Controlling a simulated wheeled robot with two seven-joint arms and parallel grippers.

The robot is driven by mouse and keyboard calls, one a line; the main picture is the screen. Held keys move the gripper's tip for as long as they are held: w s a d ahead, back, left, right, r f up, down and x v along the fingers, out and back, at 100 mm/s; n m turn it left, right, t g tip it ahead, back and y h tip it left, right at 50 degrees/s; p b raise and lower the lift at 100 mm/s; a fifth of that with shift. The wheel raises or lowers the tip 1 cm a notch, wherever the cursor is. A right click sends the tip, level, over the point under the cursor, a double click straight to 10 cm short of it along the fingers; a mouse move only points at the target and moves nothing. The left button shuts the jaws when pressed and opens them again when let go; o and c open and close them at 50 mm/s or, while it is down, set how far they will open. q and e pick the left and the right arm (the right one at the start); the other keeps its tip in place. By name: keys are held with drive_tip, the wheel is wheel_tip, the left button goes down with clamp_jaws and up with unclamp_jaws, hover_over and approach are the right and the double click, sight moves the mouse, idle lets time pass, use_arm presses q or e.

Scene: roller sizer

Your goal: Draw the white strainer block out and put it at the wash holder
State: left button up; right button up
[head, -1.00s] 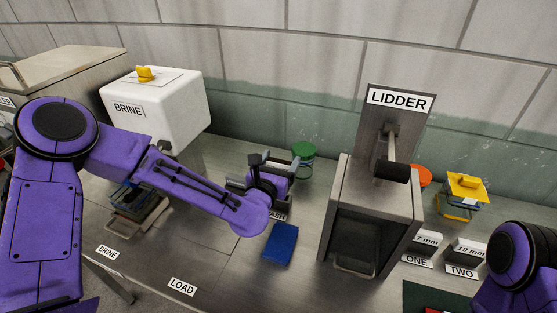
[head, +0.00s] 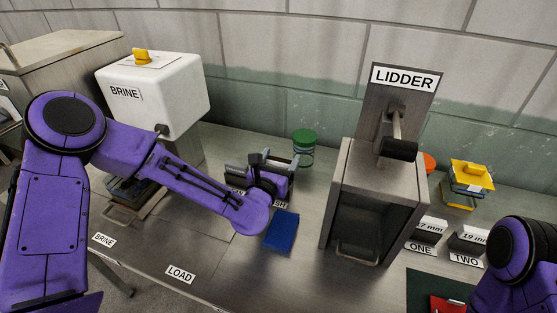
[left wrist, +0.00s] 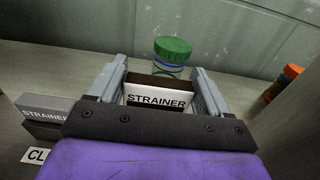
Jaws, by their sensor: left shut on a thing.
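The white strainer block (left wrist: 158,99) has a black STRAINER label and a dark brown top. In the left wrist view it sits between the two grey fingers of my left gripper (left wrist: 160,75), which is shut on it. In the head view my left gripper (head: 266,164) is at the back middle of the bench, and its hand hides most of the block. The wash holder's label (head: 281,204) is partly covered by my left arm, and I cannot make out the holder itself. My right gripper is outside the views.
A grey STRAINER block (left wrist: 47,110) stands left of the gripper. A green-lidded jar (head: 304,146) is behind it, and a blue pad (head: 281,231) lies in front. The lidder (head: 371,205) stands to the right and the white brine box (head: 160,95) to the left. The bench front near LOAD is clear.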

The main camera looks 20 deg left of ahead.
use_arm(q)
drive_tip(key=shift+s, duration=0.1)
drive_tip(key=shift+b, duration=0.55)
idle(0.8)
drive_tip(key=shift+f+b, duration=0.4)
drive_tip(key=shift+s+a+f+b, duration=0.1)
drive_tip(key=shift+s+f+b, duration=0.25)
drive_tip(key=shift+f+b, duration=0.25)
drive_tip(key=shift+r, duration=0.25)
drive_tip(key=shift+r, duration=0.2)
drive_tip(key=shift+w, duration=0.1)
idle(0.4)
drive_tip(key=shift+w, duration=0.2)
